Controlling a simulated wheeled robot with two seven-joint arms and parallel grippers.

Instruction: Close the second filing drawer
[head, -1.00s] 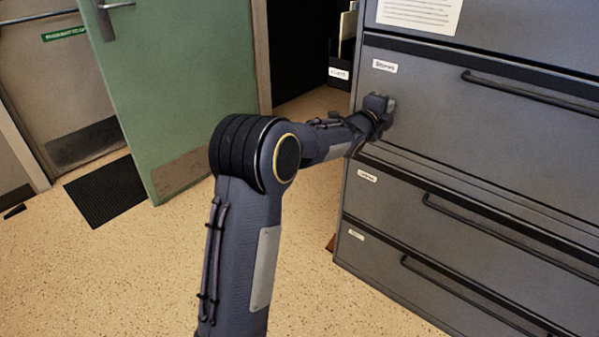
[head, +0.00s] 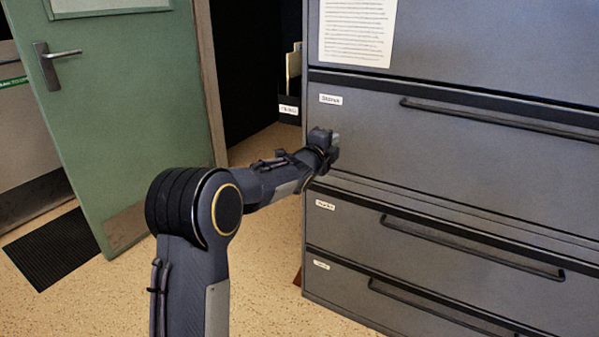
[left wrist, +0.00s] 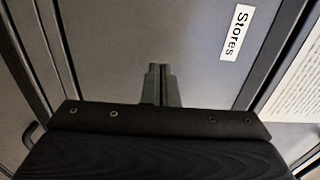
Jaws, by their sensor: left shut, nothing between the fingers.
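The grey filing cabinet fills the right of the head view. Its second drawer (head: 460,150) has a label near its upper left corner and a long dark bar handle (head: 490,120). In the left wrist view the label (left wrist: 236,32) reads "Stores". My left gripper (head: 331,146) is at the left part of this drawer front, below the label and left of the handle. Its fingers (left wrist: 160,72) are shut and empty, pointing at the plain front. They look at or very near the surface; contact cannot be told. My right gripper is out of view.
The top drawer (head: 480,45) carries a printed sheet (head: 357,30). Two lower drawers with bar handles (head: 470,246) look shut. A green door (head: 120,120) stands open at the left, near a dark floor mat (head: 50,248). Speckled floor lies between the door and the cabinet.

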